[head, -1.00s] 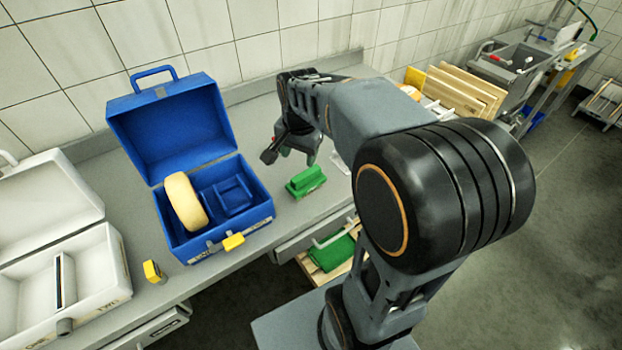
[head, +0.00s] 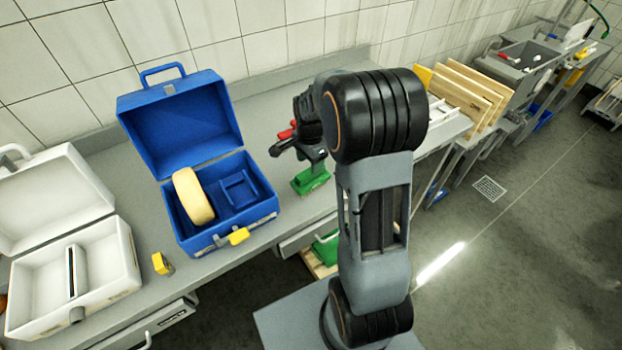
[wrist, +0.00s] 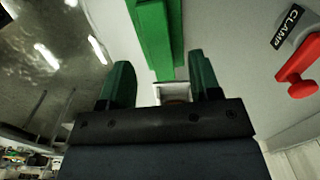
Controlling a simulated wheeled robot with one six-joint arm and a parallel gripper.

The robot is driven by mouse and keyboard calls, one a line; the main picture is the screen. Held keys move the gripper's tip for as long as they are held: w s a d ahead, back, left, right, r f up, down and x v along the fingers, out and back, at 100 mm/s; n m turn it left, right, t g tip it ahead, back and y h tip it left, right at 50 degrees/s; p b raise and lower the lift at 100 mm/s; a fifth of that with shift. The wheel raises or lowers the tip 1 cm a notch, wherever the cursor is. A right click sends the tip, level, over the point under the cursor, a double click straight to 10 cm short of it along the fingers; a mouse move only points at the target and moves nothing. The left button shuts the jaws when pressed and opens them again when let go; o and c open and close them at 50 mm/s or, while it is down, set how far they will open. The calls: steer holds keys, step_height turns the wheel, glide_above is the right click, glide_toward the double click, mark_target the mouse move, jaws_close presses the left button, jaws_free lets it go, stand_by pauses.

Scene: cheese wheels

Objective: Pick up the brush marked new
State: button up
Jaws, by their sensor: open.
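A green brush (head: 311,180) lies on the grey counter, right of the blue case. In the wrist view the green brush (wrist: 157,38) lies ahead of my gripper (wrist: 160,66), lined up with the gap between the two green fingers. My gripper (head: 312,153) is open and empty, above the brush in the head view and partly covering it. A second green thing (head: 327,246), perhaps another brush, shows lower down by a wooden crate, partly hidden by my arm. I cannot read any "new" mark on either one.
The open blue case (head: 176,228) holds a cheese wheel (head: 193,195). An open white case (head: 110,262) stands at left, with a yellow block (head: 162,263) between them. A red-handled clamp (wrist: 302,68) lies right of the gripper beside a "CLAMP" label (wrist: 288,27).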

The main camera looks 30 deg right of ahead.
mark_target(311, 178)
steer(key=shift+d+f+p, duration=0.1)
steer(key=shift+f+p, duration=0.55)
steer(key=shift+f, duration=1.9)
steer(key=shift+c, duration=0.2)
jaws_close()
